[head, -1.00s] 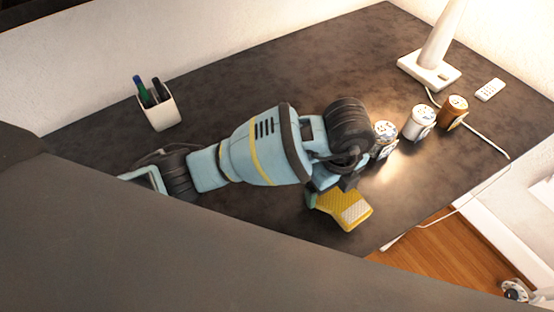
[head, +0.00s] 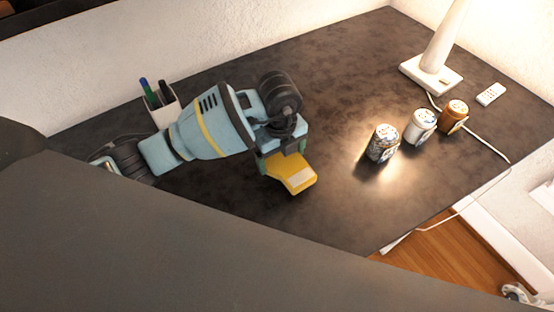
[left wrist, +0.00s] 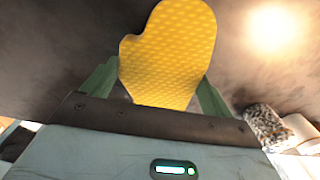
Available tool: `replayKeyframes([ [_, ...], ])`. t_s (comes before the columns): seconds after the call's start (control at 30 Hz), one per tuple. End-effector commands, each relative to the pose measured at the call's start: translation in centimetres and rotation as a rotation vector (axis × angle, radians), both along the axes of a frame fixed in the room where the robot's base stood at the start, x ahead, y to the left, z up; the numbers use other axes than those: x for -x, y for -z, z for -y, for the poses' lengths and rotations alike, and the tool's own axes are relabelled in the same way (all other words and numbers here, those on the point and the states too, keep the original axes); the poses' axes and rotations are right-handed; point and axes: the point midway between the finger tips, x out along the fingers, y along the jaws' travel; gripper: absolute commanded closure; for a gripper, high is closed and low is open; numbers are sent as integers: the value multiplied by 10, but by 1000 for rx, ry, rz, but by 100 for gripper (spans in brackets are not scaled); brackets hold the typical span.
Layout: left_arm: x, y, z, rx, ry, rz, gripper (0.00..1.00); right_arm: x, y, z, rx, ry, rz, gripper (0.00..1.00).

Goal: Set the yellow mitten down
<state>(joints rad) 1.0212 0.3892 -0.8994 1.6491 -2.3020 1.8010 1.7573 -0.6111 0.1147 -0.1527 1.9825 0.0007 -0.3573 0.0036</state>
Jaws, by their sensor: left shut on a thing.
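The yellow mitten (head: 298,171) is in my left gripper (head: 283,164), over the dark desk. In the head view it has a pale patch and points down and right from the jaws. In the left wrist view the mitten (left wrist: 170,52) shows its patterned yellow face, with a green finger of my left gripper (left wrist: 155,88) on each side. The gripper is shut on it. I cannot tell whether the mitten touches the desk. My right gripper is not in view.
The dark desk (head: 340,210) is bare around the mitten. To the right stand a dark patterned can (head: 382,144), a white can (head: 420,126) and an orange can (head: 453,117). A lamp (head: 432,72), a remote (head: 491,94) and a pen cup (head: 161,112) stand farther back.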

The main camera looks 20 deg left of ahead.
Motion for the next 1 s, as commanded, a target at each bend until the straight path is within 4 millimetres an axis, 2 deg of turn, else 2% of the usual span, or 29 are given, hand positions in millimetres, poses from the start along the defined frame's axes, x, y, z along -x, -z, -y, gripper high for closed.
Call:
replayKeyframes([
  [0.2, -6, 1, -15, -2, -5, 1, 36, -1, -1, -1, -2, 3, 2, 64],
  [0.33, -4, 25, -12, -1, -2, -4, 36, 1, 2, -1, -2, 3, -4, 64],
  [0.43, -4, 35, -12, 0, -1, -1, 36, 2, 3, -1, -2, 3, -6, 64],
  [0.83, -5, 39, -12, -1, -1, 1, 36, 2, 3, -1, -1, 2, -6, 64],
  [0.87, -5, 39, -12, -1, -1, 1, 11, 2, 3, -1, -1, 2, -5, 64],
  [0.93, -5, 39, -12, -1, -1, 1, 2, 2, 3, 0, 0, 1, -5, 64],
  [1.0, -5, 39, -12, -1, -1, 1, 0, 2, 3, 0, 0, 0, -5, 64],
])
